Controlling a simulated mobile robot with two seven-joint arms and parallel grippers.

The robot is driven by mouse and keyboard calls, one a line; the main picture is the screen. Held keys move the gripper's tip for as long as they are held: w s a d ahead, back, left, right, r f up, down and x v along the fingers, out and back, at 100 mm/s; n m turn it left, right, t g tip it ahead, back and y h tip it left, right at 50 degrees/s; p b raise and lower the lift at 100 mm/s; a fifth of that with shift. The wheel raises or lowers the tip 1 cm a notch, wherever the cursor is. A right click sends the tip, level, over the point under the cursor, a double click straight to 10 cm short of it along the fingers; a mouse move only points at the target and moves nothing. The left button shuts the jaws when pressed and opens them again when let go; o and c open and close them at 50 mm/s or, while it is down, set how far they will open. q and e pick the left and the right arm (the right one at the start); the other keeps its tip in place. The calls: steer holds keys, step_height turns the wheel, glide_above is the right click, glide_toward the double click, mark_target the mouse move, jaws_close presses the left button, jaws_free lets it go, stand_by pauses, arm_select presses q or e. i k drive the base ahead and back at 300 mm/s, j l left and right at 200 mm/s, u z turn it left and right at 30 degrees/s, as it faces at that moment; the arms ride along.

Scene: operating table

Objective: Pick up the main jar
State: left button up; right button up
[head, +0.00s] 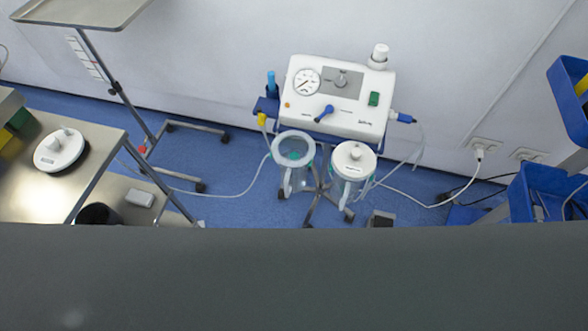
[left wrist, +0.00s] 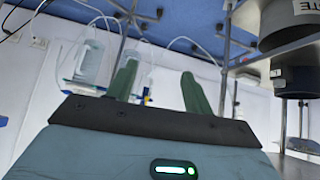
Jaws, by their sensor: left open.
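Two clear jars hang side by side under the white suction unit (head: 338,98). The left jar (head: 293,150) has an open top with a pale rim. The right jar (head: 353,162) has a white lid. I cannot tell which is the main jar. A loose white lid (head: 60,150) lies on the steel table at left. My left gripper (left wrist: 158,85) shows only in the left wrist view, open, with nothing between its green fingers. The jars (left wrist: 92,62) appear beyond it, apart from the fingers, in a seemingly inverted picture. My right gripper is not in view.
The steel table (head: 92,133) stands at left, with a dark round container (head: 98,214) below its top. A wheeled stand with a tray (head: 80,10) is behind it. Blue bins (head: 540,200) are at right. Tubes and cables cross the blue floor (head: 236,175).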

mark_target(293, 149)
steer(key=l, duration=0.6)
steer(key=k+l+u, duration=0.1)
steer(key=l, duration=0.45)
steer(key=k+l+u, duration=0.1)
steer(key=l, duration=0.45)
steer(key=k+l, duration=0.1)
steer(key=l, duration=0.5)
